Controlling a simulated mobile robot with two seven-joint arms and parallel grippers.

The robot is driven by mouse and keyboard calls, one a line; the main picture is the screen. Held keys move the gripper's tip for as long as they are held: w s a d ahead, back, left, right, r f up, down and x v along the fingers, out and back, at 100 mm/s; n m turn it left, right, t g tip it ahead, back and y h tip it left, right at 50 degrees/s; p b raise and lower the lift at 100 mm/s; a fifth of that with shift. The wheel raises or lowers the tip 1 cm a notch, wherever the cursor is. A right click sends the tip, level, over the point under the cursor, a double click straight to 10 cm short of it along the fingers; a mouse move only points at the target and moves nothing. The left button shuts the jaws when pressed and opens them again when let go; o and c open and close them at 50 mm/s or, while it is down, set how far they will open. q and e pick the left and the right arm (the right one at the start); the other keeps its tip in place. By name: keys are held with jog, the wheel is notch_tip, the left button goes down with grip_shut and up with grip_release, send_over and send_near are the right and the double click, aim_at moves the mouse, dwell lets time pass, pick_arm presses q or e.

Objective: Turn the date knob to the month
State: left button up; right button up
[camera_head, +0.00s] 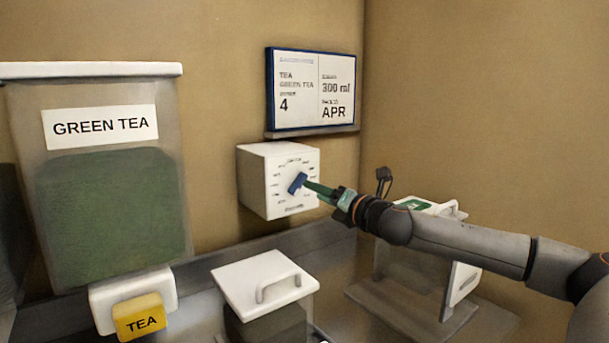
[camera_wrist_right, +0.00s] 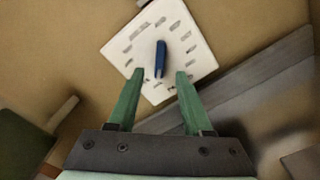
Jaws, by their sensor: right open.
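The date knob (camera_head: 298,183) is a blue bar on the front of a white box (camera_head: 262,180) fixed to the back wall. Small month marks, too small to read, ring the knob. In the right wrist view the knob (camera_wrist_right: 160,59) stands out from the white dial face (camera_wrist_right: 190,45), just beyond and between the fingertips. My right gripper (camera_wrist_right: 158,73) is open, with green fingers, and points at the knob; it also shows in the head view (camera_head: 312,187). I cannot tell whether a finger touches the knob. A sign (camera_head: 312,90) above the box reads APR, GREEN TEA, 4 and 300 ml. My left gripper is not in view.
A large GREEN TEA container (camera_head: 110,215) with a yellow TEA tag (camera_head: 140,316) stands at the left. A stand with white parts (camera_head: 463,283) is under my right arm.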

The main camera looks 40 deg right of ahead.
aim_at(301, 185)
jog(key=w+p, duration=0.4)
jog(key=shift+w+d+r, duration=0.15)
jog(key=shift+d+r, duration=0.05)
jog(key=shift+w+f+p, duration=0.25)
jog(key=shift+w+p, duration=0.05)
jog(key=shift+w, duration=0.4)
jog(key=shift+c, duration=0.4)
grip_shut()
